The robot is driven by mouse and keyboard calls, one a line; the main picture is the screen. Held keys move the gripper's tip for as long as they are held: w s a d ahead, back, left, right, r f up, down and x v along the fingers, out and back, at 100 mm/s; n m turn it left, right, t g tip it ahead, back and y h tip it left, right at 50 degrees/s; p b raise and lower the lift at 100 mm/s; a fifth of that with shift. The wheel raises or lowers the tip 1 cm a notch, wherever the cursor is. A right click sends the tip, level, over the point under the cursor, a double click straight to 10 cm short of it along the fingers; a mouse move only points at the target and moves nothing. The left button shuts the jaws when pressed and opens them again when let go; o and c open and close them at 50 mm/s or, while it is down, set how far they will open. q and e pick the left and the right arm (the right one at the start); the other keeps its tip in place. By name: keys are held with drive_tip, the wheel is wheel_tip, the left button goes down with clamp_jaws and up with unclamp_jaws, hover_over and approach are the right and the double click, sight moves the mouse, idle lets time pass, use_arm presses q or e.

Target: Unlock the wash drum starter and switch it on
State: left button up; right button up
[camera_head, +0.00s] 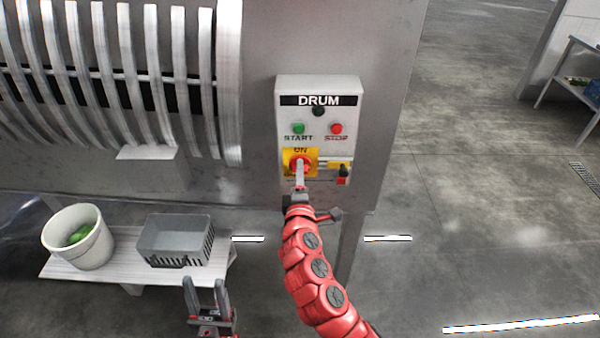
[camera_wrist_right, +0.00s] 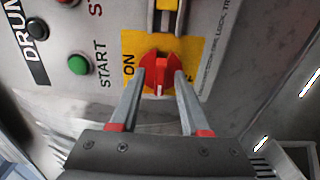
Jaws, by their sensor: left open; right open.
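The grey drum starter box (camera_head: 286,150) is mounted on the machine wall, with a green START button (camera_head: 298,128) and a red STOP button (camera_head: 336,128). Below them is a red rotary switch (camera_wrist_right: 158,72) on a yellow plate (camera_wrist_right: 133,48). My right gripper (camera_head: 300,165) is at this switch; in the right wrist view its open fingers (camera_wrist_right: 160,82) stand on either side of the red knob. A small red and black piece (camera_head: 342,174), perhaps a lock, sits beside the switch by a yellow bar (camera_head: 338,164). My left gripper (camera_head: 205,290) is open and empty, low in front.
A white shelf (camera_head: 120,272) at lower left holds a white bucket (camera_head: 78,245) with greens and a grey crate (camera_head: 175,235). The ribbed drum (camera_head: 110,70) is at upper left. Open floor lies to the right.

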drive_tip(key=shift+c, duration=0.2)
clamp_jaws()
drive_tip(key=shift+f+m+b, duration=0.2)
drive_tip(key=shift+m+b, duration=8.8)
drive_tip(key=shift+b, duration=5.65)
